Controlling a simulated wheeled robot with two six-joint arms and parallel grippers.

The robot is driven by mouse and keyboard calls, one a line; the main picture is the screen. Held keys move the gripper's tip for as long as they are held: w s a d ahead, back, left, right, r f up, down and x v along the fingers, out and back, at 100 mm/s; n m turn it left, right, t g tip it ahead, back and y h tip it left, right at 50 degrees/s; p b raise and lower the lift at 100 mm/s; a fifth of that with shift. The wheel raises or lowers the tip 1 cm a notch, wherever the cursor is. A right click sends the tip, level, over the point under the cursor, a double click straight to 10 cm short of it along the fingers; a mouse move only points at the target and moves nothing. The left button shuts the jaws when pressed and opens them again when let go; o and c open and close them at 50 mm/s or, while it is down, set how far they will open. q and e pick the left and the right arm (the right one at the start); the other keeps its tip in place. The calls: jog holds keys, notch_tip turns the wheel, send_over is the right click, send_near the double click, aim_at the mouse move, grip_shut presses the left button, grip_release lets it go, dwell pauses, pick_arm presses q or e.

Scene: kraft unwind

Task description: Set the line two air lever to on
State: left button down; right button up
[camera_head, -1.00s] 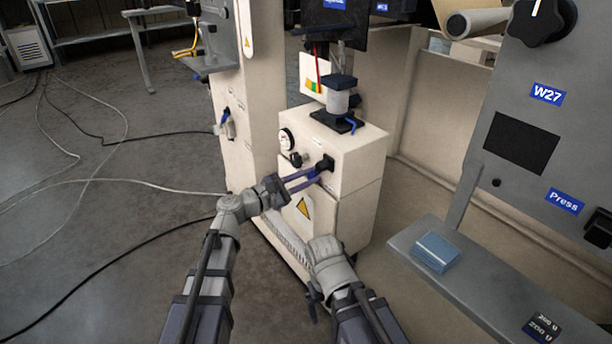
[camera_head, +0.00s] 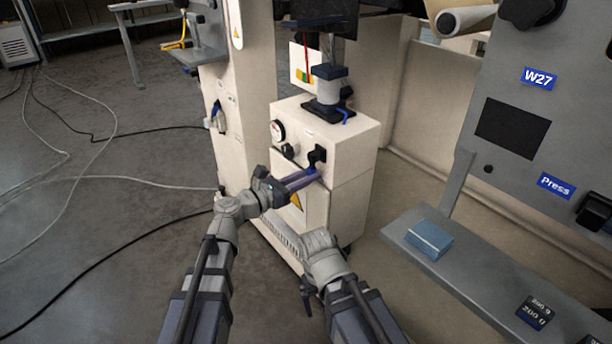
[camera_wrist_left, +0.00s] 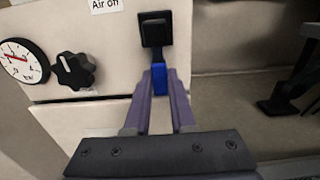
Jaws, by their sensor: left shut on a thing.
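The air lever shows in the left wrist view as a black square hub (camera_wrist_left: 155,32) with a blue handle (camera_wrist_left: 160,78) hanging straight down from it. An "Air off" label (camera_wrist_left: 106,5) sits just up and left of the hub. In the head view the lever hub (camera_head: 317,156) is on the front of a cream cabinet (camera_head: 350,145). My left gripper (camera_head: 306,177) is at the lever; its purple fingers (camera_wrist_left: 160,85) are shut on the blue handle. My right arm (camera_head: 335,275) is low at the bottom middle, its gripper tips not clearly visible.
A pressure gauge (camera_wrist_left: 20,62) and a black knob (camera_wrist_left: 73,70) are left of the lever. A grey shelf (camera_head: 470,270) with a blue box (camera_head: 429,239) stands at right. Cables lie on the floor at left.

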dwell(0.4)
pick_arm(q)
jog(key=c, duration=0.8)
grip_release()
jog(key=shift+o, duration=0.2)
jog(key=shift+s+a, duration=0.1)
jog(key=v, duration=0.7)
jog(key=shift+s+a, duration=0.2)
